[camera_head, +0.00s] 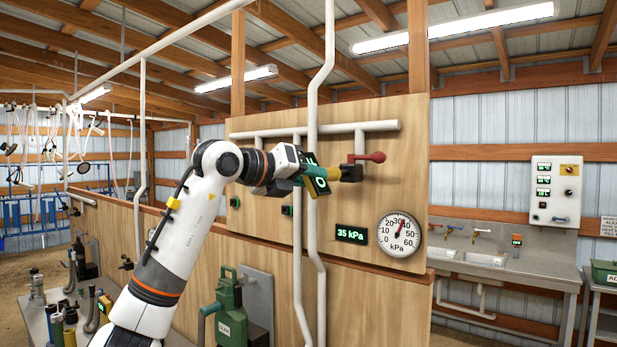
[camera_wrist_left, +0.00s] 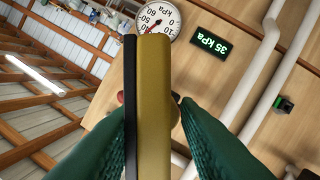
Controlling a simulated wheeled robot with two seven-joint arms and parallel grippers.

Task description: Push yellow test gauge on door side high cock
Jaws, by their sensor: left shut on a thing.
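My left gripper (camera_head: 303,179) is shut on the yellow test gauge (camera_head: 333,174), in front of the wooden panel. The gauge's lit green display faces forward in the head view. In the left wrist view the gauge (camera_wrist_left: 154,100) shows edge-on, yellow with a black side, between the green fingers. The cock with the red lever (camera_head: 374,157) is high on the panel, just right of the gauge. Its dark outlet (camera_head: 350,173) lines up with the gauge's right end. I cannot tell whether they touch. In the wrist view the gauge hides most of the cock. My right gripper is out of view.
A round dial (camera_head: 400,234) and a 35 kPa display (camera_head: 352,234) are on the panel below. White pipes (camera_head: 314,220) run down the panel behind my left wrist. A green pump (camera_head: 228,310) stands lower left. A sink bench (camera_head: 480,250) is at right.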

